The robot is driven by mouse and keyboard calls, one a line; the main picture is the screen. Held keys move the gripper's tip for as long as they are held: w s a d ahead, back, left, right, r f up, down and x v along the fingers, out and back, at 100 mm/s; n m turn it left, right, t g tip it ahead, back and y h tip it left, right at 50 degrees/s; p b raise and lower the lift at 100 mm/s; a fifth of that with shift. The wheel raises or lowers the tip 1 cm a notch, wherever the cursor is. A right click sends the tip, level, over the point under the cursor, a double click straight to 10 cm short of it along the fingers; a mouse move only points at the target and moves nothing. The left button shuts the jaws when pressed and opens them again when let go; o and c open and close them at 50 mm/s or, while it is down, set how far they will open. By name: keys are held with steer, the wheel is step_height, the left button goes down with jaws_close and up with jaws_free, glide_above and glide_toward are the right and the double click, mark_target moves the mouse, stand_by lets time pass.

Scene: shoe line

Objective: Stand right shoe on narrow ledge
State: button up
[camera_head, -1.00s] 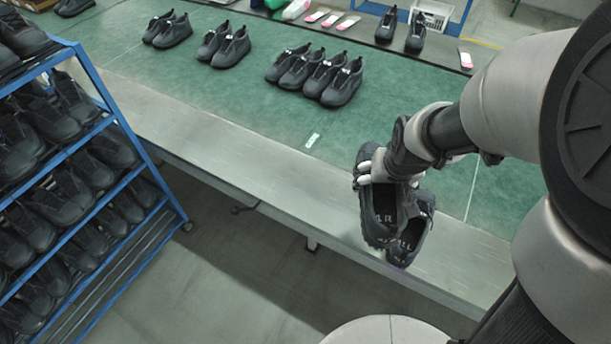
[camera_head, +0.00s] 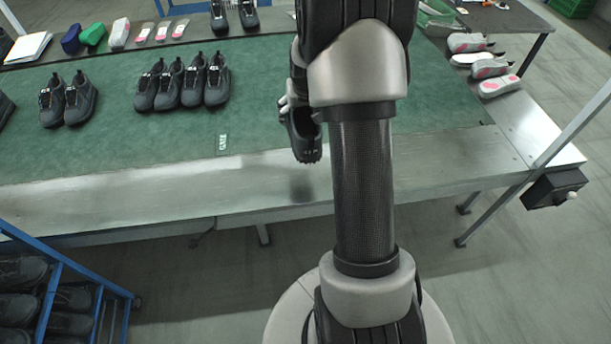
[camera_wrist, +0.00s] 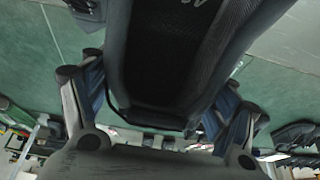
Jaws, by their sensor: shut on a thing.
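My gripper (camera_head: 292,102) is shut on a black shoe (camera_head: 304,136), partly hidden behind my arm in the head view. The shoe hangs with its toe end tilted down, above the near edge of the green mat. A dark shadow lies on the ledge below it, and the shoe looks clear of the surface. In the wrist view the shoe (camera_wrist: 180,55) fills the middle, between two fingers with blue pads. The narrow ledge (camera_head: 130,192) is the bare metal strip along the table's front. My arm hides part of it, and no second shoe shows there.
Several black shoes (camera_head: 182,82) stand in pairs on the green mat (camera_head: 110,140). Insoles (camera_head: 500,86) lie at the right end. A blue rack (camera_head: 60,270) with shoes stands at lower left. The ledge left of my arm is clear.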

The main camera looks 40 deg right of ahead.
steer(key=f+b, duration=0.2)
steer(key=f, duration=0.4)
steer(key=f+b, duration=0.2)
steer(key=f, duration=0.5)
steer(key=f+b, duration=0.1)
steer(key=f, duration=0.6)
steer(key=shift+d+b, duration=0.35)
steer(key=shift+b, duration=0.05)
steer(key=shift+f, duration=0.2)
steer(key=o, duration=1.4)
